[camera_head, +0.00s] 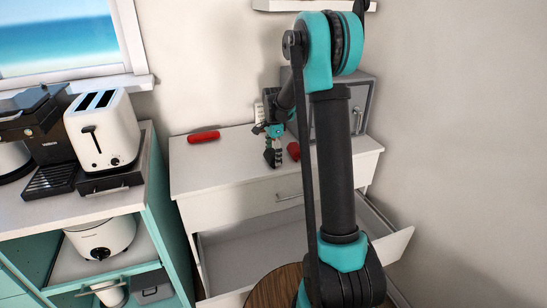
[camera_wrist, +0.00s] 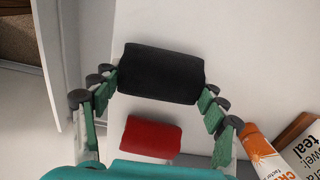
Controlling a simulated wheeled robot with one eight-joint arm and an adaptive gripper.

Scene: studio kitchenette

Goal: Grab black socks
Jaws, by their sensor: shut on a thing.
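The black socks (camera_wrist: 160,73) show as a dark roll lying crosswise between my gripper's fingers in the wrist view. My gripper (camera_wrist: 159,88) has one finger pressed to each end of the roll and is shut on it. In the head view my gripper (camera_head: 273,150) points down at the white dresser top (camera_head: 225,168), near its middle. The socks are small and dark there, at the fingertips. I cannot tell whether they touch the dresser top.
A red roll (camera_wrist: 152,137) lies close beside the socks; an orange tube (camera_wrist: 259,148) and a book (camera_wrist: 303,143) are to its right. A red object (camera_head: 204,136) lies at the dresser's back left. A grey box (camera_head: 362,103) stands behind. A drawer (camera_head: 245,260) below is open.

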